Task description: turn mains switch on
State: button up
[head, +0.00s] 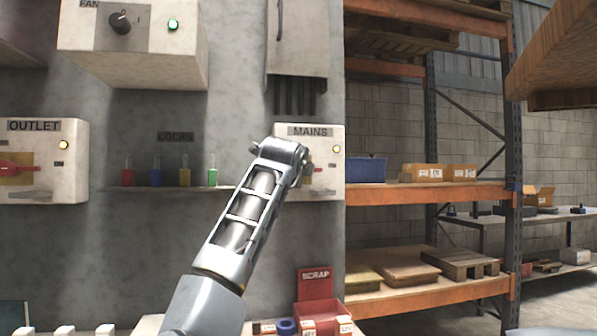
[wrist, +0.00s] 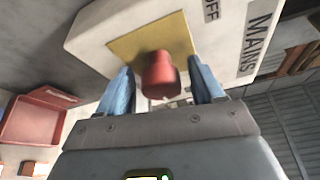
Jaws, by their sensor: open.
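The mains box (head: 327,182), pale and labelled MAINS, is on the wall in the middle of the head view, partly hidden behind my arm. In the wrist view the mains box (wrist: 100,32) fills the top, with a yellow plate (wrist: 130,44) and the words OFF and MAINS. The red switch handle (wrist: 158,75) sticks out from the plate toward the camera. My gripper (wrist: 161,72) is open, its two blue fingers on either side of the handle, with visible gaps. Whether they touch it elsewhere is hidden.
An outlet box (head: 70,185) with a red handle is at left, and a fan box (head: 135,62) with a black knob and green lamp is above. A ledge (head: 140,189) holds several coloured locks. A red scrap bin (head: 315,284) is below, and shelving (head: 400,192) stands right.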

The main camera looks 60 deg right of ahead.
jog(key=v, duration=0.7)
jog(key=shift+a, duration=0.35)
jog(key=shift+s, duration=0.1)
jog(key=w+a+f+n+t+p, duration=0.35)
jog(key=a+f+n+t, duration=0.45)
jog(key=a+f+n, duration=0.7)
jog(key=s+a+f+n+t+y+p, duration=0.1)
jog(key=s+a+f+n+t+y, duration=0.45)
jog(key=f+n, duration=0.75)
jog(key=s+a+f+n+g+y+p, duration=0.1)
jog(key=s+a+f+n+y, duration=0.1)
jog(key=s+a, duration=0.4)
jog(key=s+a+f+n+g+y+p, duration=0.1)
jog(key=s+a+y, duration=0.4)
jog(key=s, duration=1)
jog(key=s+a+f+n+g+y+p, duration=0.2)
jog(key=s+a+f+n+y, duration=0.1)
jog(key=s+a, duration=0.6)
jog(key=shift+s+a+f+n, duration=0.25)
jog(key=shift+s+f+n, duration=0.2)
jog(key=shift+s, duration=0.7)
